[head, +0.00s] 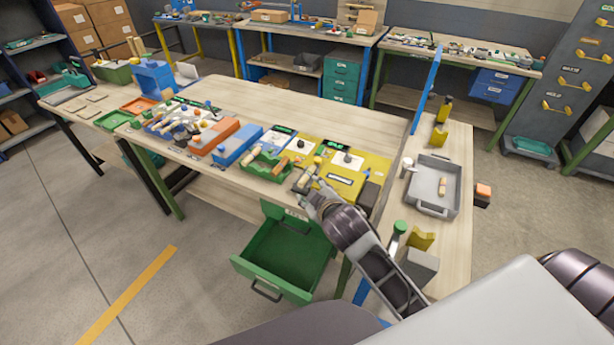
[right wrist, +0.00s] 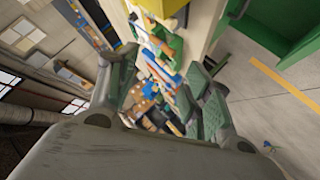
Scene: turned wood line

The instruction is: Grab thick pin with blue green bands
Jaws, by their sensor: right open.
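Several pale turned wooden pins (head: 176,124) lie in a cluster on the left part of the long wooden table (head: 262,104). A pin (head: 280,166) lies at the green tray (head: 262,172), and another pin (head: 305,177) lies close to my right gripper. Bands are too small to tell, so I cannot pick out the blue-green one. My right gripper (head: 312,200) is at the table's front edge; in the right wrist view its fingers (right wrist: 165,98) are apart, with blurred coloured items beyond them. I see nothing held. My left gripper is not in view.
An open green drawer (head: 285,257) juts out below the table front. Orange and blue blocks (head: 237,146) stand beside the green tray. A blue upright panel (head: 426,90) and a grey tray (head: 421,200) are at the right. The table's back half is clear.

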